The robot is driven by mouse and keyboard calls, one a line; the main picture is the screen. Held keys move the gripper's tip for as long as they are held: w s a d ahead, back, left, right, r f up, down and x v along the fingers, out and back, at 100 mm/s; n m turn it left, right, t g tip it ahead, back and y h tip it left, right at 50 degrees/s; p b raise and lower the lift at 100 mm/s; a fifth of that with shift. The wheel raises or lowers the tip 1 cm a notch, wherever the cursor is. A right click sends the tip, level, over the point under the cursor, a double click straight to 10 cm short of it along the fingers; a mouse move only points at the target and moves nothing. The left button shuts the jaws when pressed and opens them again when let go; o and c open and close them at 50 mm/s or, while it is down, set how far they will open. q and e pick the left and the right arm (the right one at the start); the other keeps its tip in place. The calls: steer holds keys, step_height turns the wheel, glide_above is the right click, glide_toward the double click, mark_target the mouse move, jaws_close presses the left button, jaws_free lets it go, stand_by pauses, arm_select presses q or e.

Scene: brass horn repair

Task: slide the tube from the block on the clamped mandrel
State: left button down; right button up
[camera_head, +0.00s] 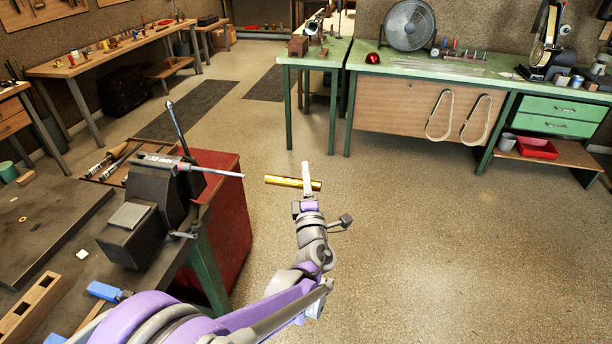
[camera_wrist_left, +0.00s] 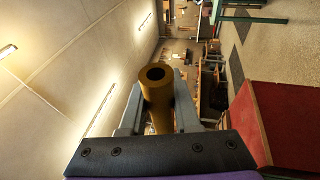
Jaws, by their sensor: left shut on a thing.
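The brass tube (camera_head: 283,182) is held crosswise in my left gripper (camera_head: 307,181), in the air to the right of the bench. My left gripper is shut on it; in the left wrist view the tube (camera_wrist_left: 157,96) sits between the two fingers with its open end toward the camera. The mandrel (camera_head: 226,173), a thin grey rod, is clamped in the dark vise (camera_head: 153,190) and points right. Its free tip is a short gap left of the tube's left end in the picture, roughly in line. The wooden block (camera_head: 32,306) with holes lies at the lower left. My right gripper is out of view.
A red cabinet (camera_head: 225,215) stands under the vise bench. A blue object (camera_head: 104,291) lies near the bench's front edge. A tray (camera_head: 112,163) of tools sits behind the vise. The floor right of the held tube is clear; a green bench (camera_head: 460,70) stands at the back.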

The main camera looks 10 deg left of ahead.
arm_select(q)
steer(key=shift+s+a, duration=0.1)
steer(key=shift+a, duration=2.25)
stand_by(0.5)
steer(key=a, duration=0.4)
stand_by(1.0)
steer(key=shift+f+b, duration=0.1)
steer(key=shift+b, duration=0.25)
stand_by(1.1)
